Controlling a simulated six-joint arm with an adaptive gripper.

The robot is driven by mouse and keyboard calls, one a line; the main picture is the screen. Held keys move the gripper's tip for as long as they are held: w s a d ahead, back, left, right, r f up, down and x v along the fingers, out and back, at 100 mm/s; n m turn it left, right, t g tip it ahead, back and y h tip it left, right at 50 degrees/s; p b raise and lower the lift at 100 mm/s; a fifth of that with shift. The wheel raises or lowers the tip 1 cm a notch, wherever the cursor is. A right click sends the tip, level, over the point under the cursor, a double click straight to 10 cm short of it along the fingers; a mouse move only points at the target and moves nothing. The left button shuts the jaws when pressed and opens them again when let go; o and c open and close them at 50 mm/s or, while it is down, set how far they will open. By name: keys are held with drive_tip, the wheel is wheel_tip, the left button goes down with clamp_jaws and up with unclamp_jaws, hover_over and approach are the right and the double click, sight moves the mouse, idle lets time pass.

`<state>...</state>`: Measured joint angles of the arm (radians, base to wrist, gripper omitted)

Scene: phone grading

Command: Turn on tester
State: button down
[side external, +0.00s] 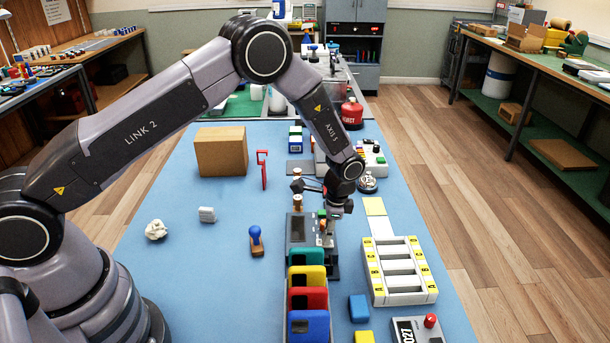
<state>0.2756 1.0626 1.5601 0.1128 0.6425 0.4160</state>
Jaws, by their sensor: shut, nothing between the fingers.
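My gripper (328,238) points down in the middle of the blue table, with its fingers shut and nothing held. It is over or just in front of a dark grey device (297,230), which looks like the tester. Small green and brass-coloured parts show on the device beside my fingers. My fingers and wrist hide part of it, so I cannot tell whether they touch it. Any switch or lit lamp on it is too small to make out.
A white lettered rack (399,270) is to the right. A grey box with a red knob (418,330) is at front right. A cardboard box (221,151) and blue-handled stamp (256,240) are left. The table's left side is mostly clear.

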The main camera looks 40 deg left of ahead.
drive_tip(key=shift+r, duration=0.1)
wheel_tip(320, 180, up, 14)
drive_tip(key=w+d, duration=0.1)
drive_tip(key=shift+w+d, duration=0.15)
idle(0.4)
drive_tip(key=shift+s+a, duration=0.35)
drive_tip(key=shift+a, duration=0.15)
drive_tip(key=f, duration=0.4)
drive_tip(key=s+a+f, duration=0.1)
drive_tip(key=f, duration=0.9)
drive_tip(key=shift+s+a, duration=0.15)
drive_tip(key=shift+s, duration=0.05)
